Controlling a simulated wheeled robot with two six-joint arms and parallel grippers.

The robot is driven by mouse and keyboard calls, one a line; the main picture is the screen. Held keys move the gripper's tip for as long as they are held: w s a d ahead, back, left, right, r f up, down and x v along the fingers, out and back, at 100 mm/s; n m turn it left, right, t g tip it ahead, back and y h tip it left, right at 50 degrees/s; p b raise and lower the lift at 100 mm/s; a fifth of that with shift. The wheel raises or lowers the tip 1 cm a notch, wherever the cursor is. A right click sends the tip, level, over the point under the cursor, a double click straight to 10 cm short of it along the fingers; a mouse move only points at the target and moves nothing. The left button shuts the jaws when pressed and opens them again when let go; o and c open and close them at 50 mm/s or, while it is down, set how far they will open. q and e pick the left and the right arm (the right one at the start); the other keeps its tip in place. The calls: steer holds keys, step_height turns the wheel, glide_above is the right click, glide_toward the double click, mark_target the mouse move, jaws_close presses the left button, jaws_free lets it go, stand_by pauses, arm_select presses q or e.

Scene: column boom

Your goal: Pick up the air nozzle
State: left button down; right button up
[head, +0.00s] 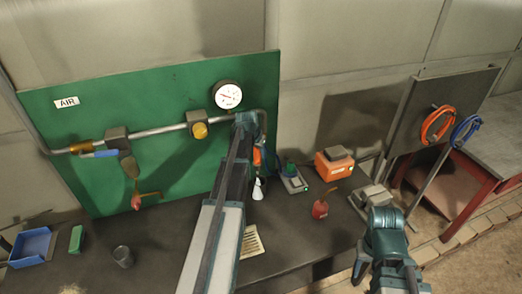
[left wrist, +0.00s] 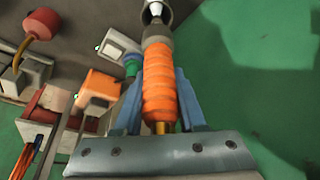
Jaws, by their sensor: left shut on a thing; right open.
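The air nozzle has an orange ribbed body (left wrist: 158,85) with a grey neck and a white flared end (left wrist: 156,12) in the left wrist view. In the head view its orange body (head: 257,157) shows partly behind my left arm, and the white end (head: 258,189) points down above the bench. My left gripper (head: 252,138) is shut on the orange body, with a blue finger on each side of it. My right gripper (head: 384,222) is at the lower right, away from the nozzle, open and empty.
A green panel (head: 90,115) carries a pipe, a gauge (head: 228,95) and valves. The dark bench (head: 180,240) holds a blue bin (head: 32,246), a cup (head: 122,256), a red oil can (head: 320,209) and an orange box (head: 334,166). Hoses (head: 437,125) hang on the right board.

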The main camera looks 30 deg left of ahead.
arm_select(q)
steer(key=s+d, duration=0.1)
steer(key=s, duration=1.5)
steer(key=shift+d, duration=0.15)
arm_select(e)
steer(key=shift+f, duration=0.1)
arm_select(q)
step_height(320, 180, up, 10)
steer(key=p, duration=1)
arm_select(e)
step_height(320, 180, up, 10)
arm_select(q)
steer(key=shift+f, duration=0.15)
arm_select(e)
steer(key=shift+s, duration=0.1)
